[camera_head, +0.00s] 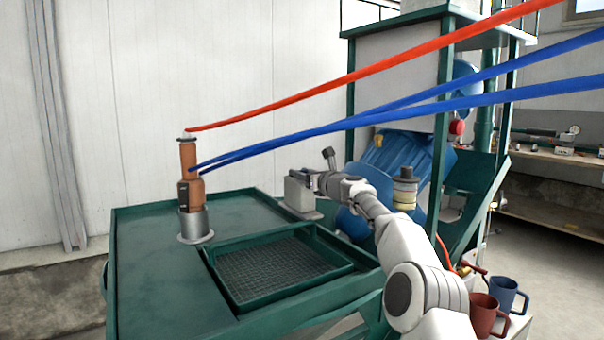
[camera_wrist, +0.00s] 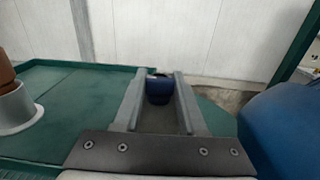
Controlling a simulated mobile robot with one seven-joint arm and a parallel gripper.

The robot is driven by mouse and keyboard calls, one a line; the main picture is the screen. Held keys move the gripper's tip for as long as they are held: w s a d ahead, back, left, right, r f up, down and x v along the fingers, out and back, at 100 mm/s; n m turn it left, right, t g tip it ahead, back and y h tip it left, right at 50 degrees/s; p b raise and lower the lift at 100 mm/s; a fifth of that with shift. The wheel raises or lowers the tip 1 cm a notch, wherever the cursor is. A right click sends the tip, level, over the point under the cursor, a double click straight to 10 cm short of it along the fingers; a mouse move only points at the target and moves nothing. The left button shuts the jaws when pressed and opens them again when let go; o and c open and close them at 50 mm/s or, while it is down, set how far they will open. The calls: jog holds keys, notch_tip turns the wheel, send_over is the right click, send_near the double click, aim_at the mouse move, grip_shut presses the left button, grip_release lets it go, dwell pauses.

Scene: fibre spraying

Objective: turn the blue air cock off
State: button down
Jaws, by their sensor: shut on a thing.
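My gripper (camera_head: 302,195) is over the right part of the green table in the head view. In the wrist view, the gripper's two fingers (camera_wrist: 158,100) close on a small, rounded blue thing (camera_wrist: 158,90) with a dark top. I cannot tell whether it is the blue air cock; no cock handle is clear. The gripper hides this thing in the head view. A small brass fitting with a red part (camera_head: 472,268) is at the lower right, beside the mugs and far from my gripper.
A brown bottle-like body (camera_head: 188,158) stands in a grey metal cup (camera_head: 195,226) on the green table (camera_head: 150,270); red and blue hoses run from it. A mesh tray (camera_head: 280,268) is sunk in the table. A blue drum (camera_wrist: 290,125) and green frame stand at right. Two mugs (camera_head: 485,313) (camera_head: 508,292) stand lower right.

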jog(key=shift+c, duration=2.4)
grip_release()
jog(key=shift+f, duration=0.1)
jog(key=shift+b+v, duration=0.85)
jog(key=shift+b, duration=0.05)
jog(key=b+v, duration=0.5)
jog(key=v, duration=1)
jog(key=shift+s+b, duration=0.3)
